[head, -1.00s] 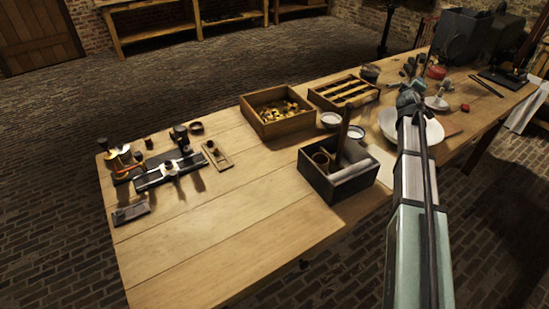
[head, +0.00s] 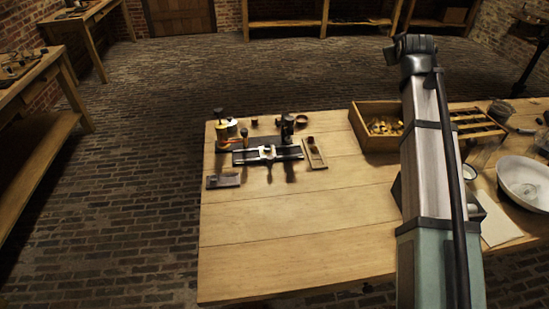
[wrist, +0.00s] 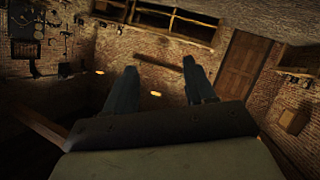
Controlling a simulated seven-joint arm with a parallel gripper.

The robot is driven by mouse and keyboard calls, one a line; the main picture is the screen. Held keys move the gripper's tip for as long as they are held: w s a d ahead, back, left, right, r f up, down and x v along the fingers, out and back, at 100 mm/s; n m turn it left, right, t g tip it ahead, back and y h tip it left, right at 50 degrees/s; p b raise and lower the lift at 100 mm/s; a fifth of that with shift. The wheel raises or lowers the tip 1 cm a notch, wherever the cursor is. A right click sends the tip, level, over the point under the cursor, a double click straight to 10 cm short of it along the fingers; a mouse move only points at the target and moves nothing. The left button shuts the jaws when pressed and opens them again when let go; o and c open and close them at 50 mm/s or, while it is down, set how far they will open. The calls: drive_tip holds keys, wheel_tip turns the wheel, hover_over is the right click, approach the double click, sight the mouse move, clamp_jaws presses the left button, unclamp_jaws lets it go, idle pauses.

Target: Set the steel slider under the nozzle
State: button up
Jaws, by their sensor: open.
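On the left part of the table stands a small dark apparatus with a pale steel rail (head: 285,154) across its front. A small upright piece, which looks like the steel slider (head: 268,152), sits near the rail's middle. A dark upright post (head: 287,128) stands behind the rail's right part; I cannot tell whether it carries the nozzle. My gripper (wrist: 160,82) is open and empty in the wrist view, its two dark fingers spread apart against the far room. In the head view my arm rises at the right, well away from the apparatus; its fingers cannot be made out there.
A flat dark plate (head: 223,181) lies left of the apparatus, a small wooden board (head: 315,153) right of it. A wooden box of brass parts (head: 360,141) and a white bowl (head: 525,184) are farther right. The table's front middle (head: 300,235) is bare.

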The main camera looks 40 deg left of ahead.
drive_tip(key=s+a+f+n+g+y, duration=0.1)
drive_tip(key=s+a+f+g+y, duration=0.1)
drive_tip(key=s+a, duration=0.4)
drive_tip(key=n+g+y, duration=0.5)
drive_tip(key=g+y, duration=0.1)
drive_tip(key=g, duration=0.2)
approach(271, 158)
drive_tip(key=x, duration=1)
drive_tip(key=shift+w+a+f, duration=0.1)
drive_tip(key=shift+a, duration=0.2)
drive_tip(key=shift+c, duration=0.2)
clamp_jaws()
